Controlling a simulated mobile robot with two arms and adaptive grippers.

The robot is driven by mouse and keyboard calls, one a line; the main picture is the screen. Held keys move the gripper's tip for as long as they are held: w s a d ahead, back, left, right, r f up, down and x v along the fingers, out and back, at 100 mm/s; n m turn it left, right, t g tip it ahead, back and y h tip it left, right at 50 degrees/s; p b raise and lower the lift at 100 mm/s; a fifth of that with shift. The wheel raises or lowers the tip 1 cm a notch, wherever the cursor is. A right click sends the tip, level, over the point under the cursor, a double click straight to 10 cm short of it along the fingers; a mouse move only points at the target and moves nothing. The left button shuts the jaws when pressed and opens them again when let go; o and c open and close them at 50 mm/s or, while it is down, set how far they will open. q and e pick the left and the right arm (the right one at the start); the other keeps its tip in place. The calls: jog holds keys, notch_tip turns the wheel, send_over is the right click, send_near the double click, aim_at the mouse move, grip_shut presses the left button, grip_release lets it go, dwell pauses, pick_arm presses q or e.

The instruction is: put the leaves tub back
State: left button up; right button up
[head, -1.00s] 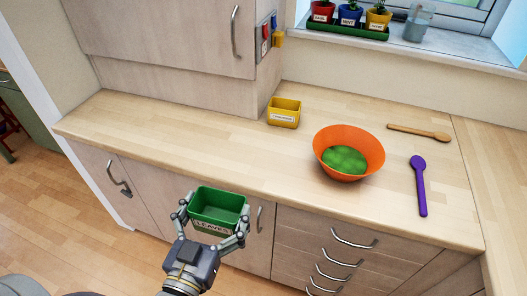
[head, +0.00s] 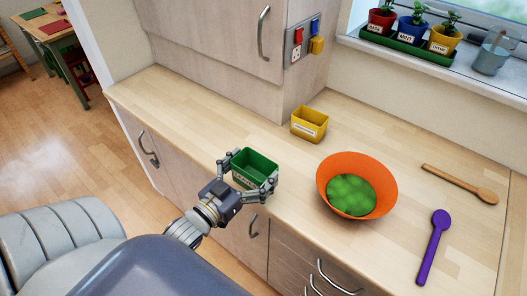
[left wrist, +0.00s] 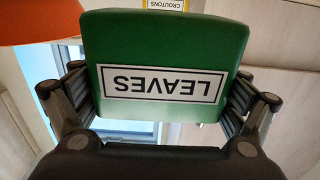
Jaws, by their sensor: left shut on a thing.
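The green leaves tub (head: 256,161) is held by my left gripper (head: 250,178) at the front edge of the worktop (head: 185,108). The tub looks empty and roughly level. Whether it touches the worktop or hangs just above it, I cannot tell. In the left wrist view the tub (left wrist: 165,40) fills the middle, its LEAVES label upside down, with a finger on each side. A yellow croutons tub (head: 309,125) stands farther back on the worktop, near the cupboard. My right gripper is not in view.
An orange bowl (head: 383,172) with green contents stands right of the leaves tub. A purple spoon (head: 434,247) and a wooden spoon (head: 460,184) lie farther right. A cupboard (head: 215,45) rises at the back. The worktop left of the yellow tub is clear.

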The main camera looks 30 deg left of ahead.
pick_arm(q)
jog(key=w+a, duration=0.1)
jog(key=w, duration=0.2)
jog(key=w+a+p, duration=0.1)
jog(key=w, duration=0.2)
jog(key=w+a+f, duration=0.1)
jog(key=w, duration=0.2)
jog(key=shift+a+p, duration=0.1)
jog(key=shift+p, duration=0.25)
notch_tip(320, 180, down, 3)
jog(key=shift+r+p, duration=0.2)
jog(key=shift+p, duration=0.2)
jog(key=shift+f, duration=0.4)
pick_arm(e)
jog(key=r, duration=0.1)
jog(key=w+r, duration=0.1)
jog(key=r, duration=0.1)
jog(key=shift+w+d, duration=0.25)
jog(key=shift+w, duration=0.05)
pick_arm(q)
jog(key=shift+f, duration=0.1)
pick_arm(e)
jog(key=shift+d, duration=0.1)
pick_arm(q)
jog(key=o, duration=0.7)
jog(key=shift+o, duration=0.6)
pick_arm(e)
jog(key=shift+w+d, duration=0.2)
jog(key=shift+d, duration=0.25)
